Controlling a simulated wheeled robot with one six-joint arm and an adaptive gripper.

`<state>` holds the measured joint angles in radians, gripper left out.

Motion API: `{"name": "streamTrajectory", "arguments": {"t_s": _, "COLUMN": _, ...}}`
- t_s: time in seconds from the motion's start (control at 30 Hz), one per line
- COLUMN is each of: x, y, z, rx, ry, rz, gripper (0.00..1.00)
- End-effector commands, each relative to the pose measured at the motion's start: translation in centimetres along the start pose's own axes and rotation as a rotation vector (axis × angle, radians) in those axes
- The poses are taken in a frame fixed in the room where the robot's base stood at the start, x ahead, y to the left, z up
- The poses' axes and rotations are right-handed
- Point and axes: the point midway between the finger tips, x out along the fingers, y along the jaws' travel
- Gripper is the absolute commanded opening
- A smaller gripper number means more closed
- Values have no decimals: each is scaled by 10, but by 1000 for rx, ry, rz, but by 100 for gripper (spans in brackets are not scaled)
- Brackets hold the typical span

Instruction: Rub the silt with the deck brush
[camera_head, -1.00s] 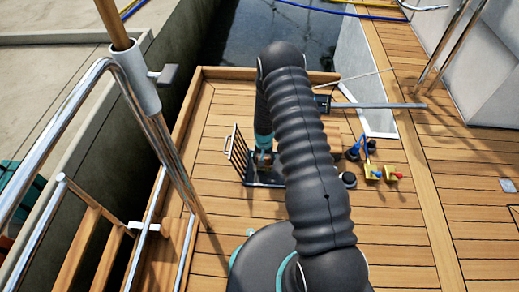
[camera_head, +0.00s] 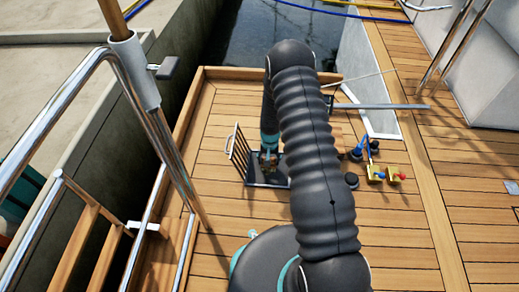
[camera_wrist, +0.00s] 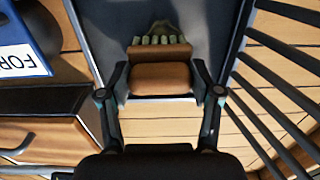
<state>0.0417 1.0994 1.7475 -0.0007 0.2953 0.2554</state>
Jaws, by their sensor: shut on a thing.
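My gripper (camera_wrist: 160,92) is shut on the deck brush (camera_wrist: 160,78), a brown wooden block held between both fingers. Its pale bristles (camera_wrist: 160,41) point toward the top of the wrist view, over a dark grey tray (camera_wrist: 105,35). A small olive patch (camera_wrist: 168,28), perhaps the silt, shows just beyond the bristles. I cannot tell whether the bristles touch it. In the head view my gripper (camera_head: 269,158) is low over the dark tray (camera_head: 277,183) on the planked deck; the brush is too small to make out there.
An upright slatted rack (camera_head: 238,152) stands close on the tray's left; its bars (camera_wrist: 270,105) show at right in the wrist view. A blue thing with a "FOR" label (camera_wrist: 20,62) lies opposite. Yellow fittings (camera_head: 375,174) sit right of my arm. A steel rail (camera_head: 150,110) rises at left.

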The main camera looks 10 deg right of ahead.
Motion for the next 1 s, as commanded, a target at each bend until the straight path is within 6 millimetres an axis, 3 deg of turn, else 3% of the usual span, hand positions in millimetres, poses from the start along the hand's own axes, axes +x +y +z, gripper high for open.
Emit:
{"name": "streamTrajectory", "arguments": {"t_s": 0.37, "x": 2, "y": -23, "z": 4, "rx": 15, "ry": 1, "rz": 0, "gripper": 31}}
{"name": "streamTrajectory", "arguments": {"t_s": 0.5, "x": -24, "y": -24, "z": 3, "rx": 17, "ry": 5, "rz": -2, "gripper": 31}}
{"name": "streamTrajectory", "arguments": {"t_s": 1.0, "x": -67, "y": -23, "z": 4, "rx": 17, "ry": 2, "rz": -1, "gripper": 31}}
